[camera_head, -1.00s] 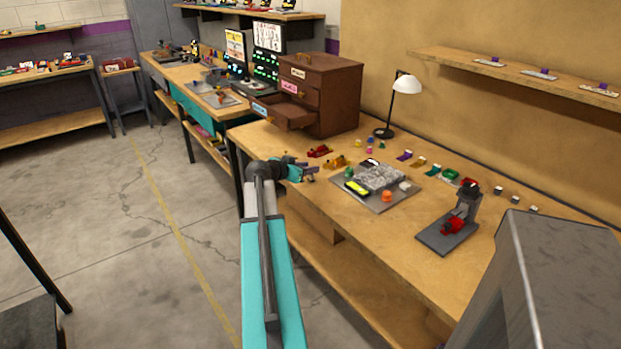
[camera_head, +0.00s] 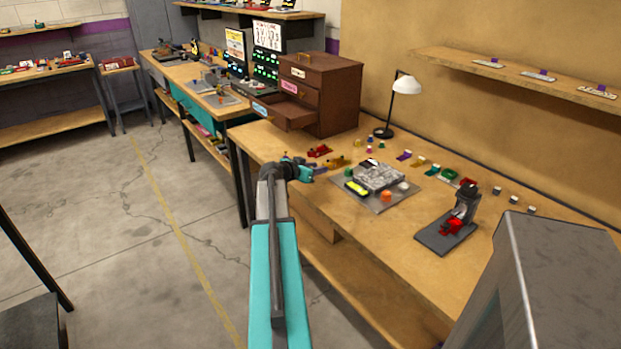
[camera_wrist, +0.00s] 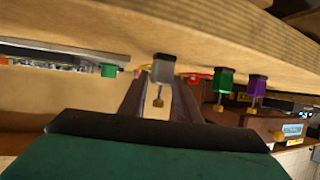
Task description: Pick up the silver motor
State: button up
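The silver motor (camera_wrist: 163,70) is a small grey can with a dark cap and a thin brassy shaft. The wrist view looks upside down, so it seems to hang from the wooden bench top. It shows in the gap between the two fingers of my gripper (camera_wrist: 160,95), which stand apart and hold nothing. Whether it is within their reach is unclear. In the head view my gripper (camera_head: 306,173) is over the bench's front edge, and I cannot make out the silver motor there.
A green motor (camera_wrist: 223,80) and a purple motor (camera_wrist: 256,86) stand beside the silver one. A brown drawer cabinet (camera_head: 335,100) with an open drawer is behind my gripper. A grey plate (camera_head: 372,203) and a dark stand (camera_head: 445,232) lie to the right.

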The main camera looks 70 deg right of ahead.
grip_shut()
jog(key=shift+r, duration=0.1)
dwell(0.5)
jog(key=shift+r+b, duration=0.35)
jog(key=shift+r, duration=1.05)
jog(key=shift+a+r, duration=0.2)
jog(key=shift+r, duration=0.1)
jog(key=w+a+r+b, duration=0.1)
jog(key=w+a+b, duration=0.1)
jog(key=a, duration=1.3)
jog(key=shift+w+a+r, duration=0.2)
